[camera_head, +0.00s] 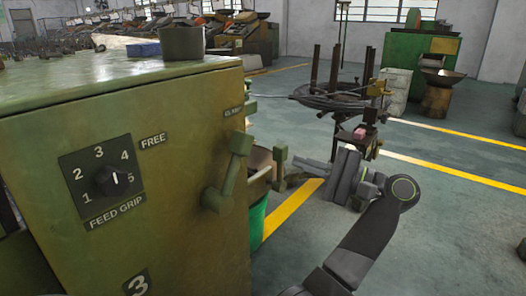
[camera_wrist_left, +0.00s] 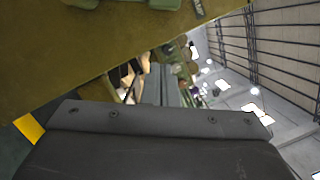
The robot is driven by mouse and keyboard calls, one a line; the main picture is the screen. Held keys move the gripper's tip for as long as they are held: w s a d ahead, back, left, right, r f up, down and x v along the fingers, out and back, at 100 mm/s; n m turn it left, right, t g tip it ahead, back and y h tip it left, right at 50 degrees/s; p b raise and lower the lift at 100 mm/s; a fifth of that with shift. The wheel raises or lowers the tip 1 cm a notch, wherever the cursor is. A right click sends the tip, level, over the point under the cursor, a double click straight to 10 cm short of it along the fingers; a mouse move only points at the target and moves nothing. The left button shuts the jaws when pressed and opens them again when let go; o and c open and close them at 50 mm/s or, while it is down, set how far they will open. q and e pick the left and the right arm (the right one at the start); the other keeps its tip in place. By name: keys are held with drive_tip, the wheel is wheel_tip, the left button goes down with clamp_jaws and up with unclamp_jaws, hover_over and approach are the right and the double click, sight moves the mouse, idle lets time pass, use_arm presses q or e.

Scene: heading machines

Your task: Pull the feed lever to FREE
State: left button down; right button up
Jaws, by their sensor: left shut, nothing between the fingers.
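The feed lever (camera_head: 232,172) is a green handle on the side of the olive-green machine (camera_head: 185,215). It stands up from its round pivot and leans right, its upper end below a small label (camera_head: 233,111) that I cannot read clearly. The FREE label (camera_head: 153,140) is to the lever's upper left. My left gripper (camera_head: 292,172) is right of the lever, pointing left, shut and empty, apart from the lever. In the left wrist view the machine's green face (camera_wrist_left: 60,50) fills the upper left. My right gripper is not in view.
A FEED GRIP dial (camera_head: 112,180) numbered 1 to 5 is left of the lever. A green bin (camera_head: 257,222) stands beside the machine. A wire coil stand (camera_head: 345,100) is behind my left gripper. Open floor with yellow lines (camera_head: 450,178) lies to the right.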

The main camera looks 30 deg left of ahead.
use_arm(q)
drive_tip(key=s+a+r+b, duration=0.1)
drive_tip(key=s+a+r, duration=0.2)
drive_tip(key=a, duration=0.5)
drive_tip(key=shift+s, duration=0.75)
drive_tip(key=shift+s+b, duration=0.15)
drive_tip(key=shift+b, duration=0.2)
